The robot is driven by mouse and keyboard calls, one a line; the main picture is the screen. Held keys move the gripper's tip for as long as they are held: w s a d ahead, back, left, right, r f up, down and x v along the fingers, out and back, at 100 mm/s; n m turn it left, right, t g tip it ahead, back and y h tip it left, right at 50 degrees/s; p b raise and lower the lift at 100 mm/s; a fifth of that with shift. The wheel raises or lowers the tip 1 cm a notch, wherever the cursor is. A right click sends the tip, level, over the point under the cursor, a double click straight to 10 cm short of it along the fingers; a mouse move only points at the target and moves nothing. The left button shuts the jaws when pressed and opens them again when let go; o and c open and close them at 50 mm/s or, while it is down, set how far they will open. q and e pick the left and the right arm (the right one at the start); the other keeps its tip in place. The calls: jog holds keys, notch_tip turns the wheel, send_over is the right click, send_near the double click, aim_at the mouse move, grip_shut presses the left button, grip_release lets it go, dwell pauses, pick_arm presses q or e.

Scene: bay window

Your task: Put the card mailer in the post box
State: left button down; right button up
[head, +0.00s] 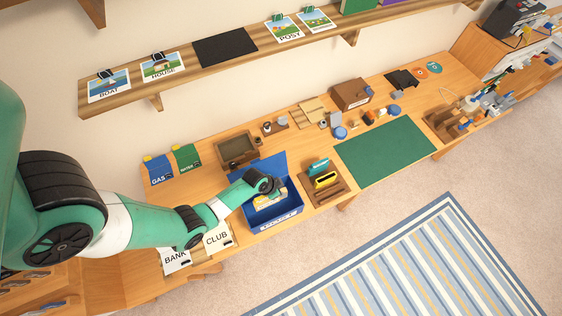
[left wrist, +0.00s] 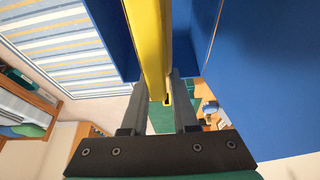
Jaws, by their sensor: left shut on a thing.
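My left gripper (head: 266,186) reaches down over the open blue box (head: 291,212), which I take to be the post box; its label is too small to read. In the left wrist view the gripper (left wrist: 158,92) is shut on a flat yellow thing (left wrist: 150,35) seen edge-on, probably the card mailer. Blue walls (left wrist: 265,80) stand on both sides of it. In the head view a pale yellow thing (head: 268,199) shows at the box mouth under the gripper. Whether it touches the box floor is hidden. My right gripper is not in view.
A wooden rack (head: 337,193) with teal and yellow items stands right of the box. A dark-framed tray (head: 237,150) is behind it. GAS (head: 160,170) and WATER (head: 186,158) holders stand left. The green mat (head: 386,150) is bare. A shelf (head: 185,68) runs above.

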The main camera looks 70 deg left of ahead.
pick_arm(q)
notch_tip(320, 180, down, 11)
jog(key=b, duration=0.9)
jog(key=shift+r, duration=0.1)
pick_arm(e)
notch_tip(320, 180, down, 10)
pick_arm(q)
jog(key=c, duration=0.6)
grip_release()
jog(key=p+v, duration=0.4)
jog(key=v, duration=0.1)
jog(key=p+v, duration=0.5)
jog(key=shift+w+r, duration=0.1)
jog(key=shift+r, duration=0.25)
jog(key=shift+s+r+p, duration=0.35)
jog(key=shift+r+p, duration=0.15)
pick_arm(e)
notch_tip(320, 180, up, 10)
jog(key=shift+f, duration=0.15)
